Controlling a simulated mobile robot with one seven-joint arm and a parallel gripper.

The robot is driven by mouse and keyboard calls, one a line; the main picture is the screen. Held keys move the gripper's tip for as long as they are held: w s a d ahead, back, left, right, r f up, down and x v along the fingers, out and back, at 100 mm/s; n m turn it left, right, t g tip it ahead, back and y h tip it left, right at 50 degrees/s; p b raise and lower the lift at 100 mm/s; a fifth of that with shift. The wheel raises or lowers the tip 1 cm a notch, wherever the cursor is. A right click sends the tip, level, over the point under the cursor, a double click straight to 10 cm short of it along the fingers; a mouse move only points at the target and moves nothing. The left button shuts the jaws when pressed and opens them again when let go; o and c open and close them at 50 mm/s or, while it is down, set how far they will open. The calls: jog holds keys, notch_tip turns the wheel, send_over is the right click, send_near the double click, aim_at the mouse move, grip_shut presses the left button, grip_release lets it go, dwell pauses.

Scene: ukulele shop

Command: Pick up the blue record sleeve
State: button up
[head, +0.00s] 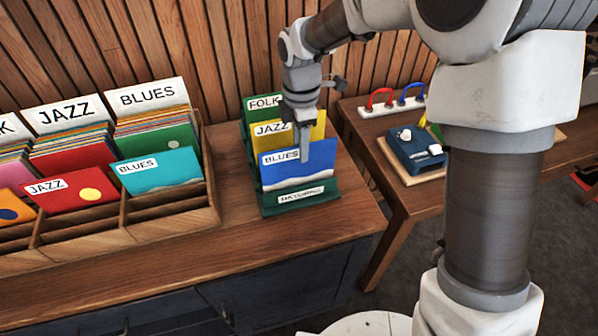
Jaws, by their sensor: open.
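The blue record sleeve (312,172), labelled BLUES, stands upright at the front of a green rack (270,204) on the wooden counter. Behind it stand a yellow JAZZ sleeve (319,129) and a green FOLK sleeve (250,102). My gripper (304,155) is in front of the blue sleeve in this view and points down, covering part of its face and upper edge. It is open. Its fingers are small here, and I cannot tell whether they straddle or touch the sleeve.
A wooden record bin (170,221) with several sleeves, including a teal BLUES sleeve (165,171), stands to the left. A lower wooden table (400,197) at right holds a dark blue device (416,151). The slatted wall is close behind. Bare counter lies in front of the rack.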

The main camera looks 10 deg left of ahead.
aim_at(299, 166)
jog(key=f, duration=0.7)
jog(key=shift+w+a+f, duration=0.15)
jog(key=shift+a+f, duration=0.1)
grip_shut()
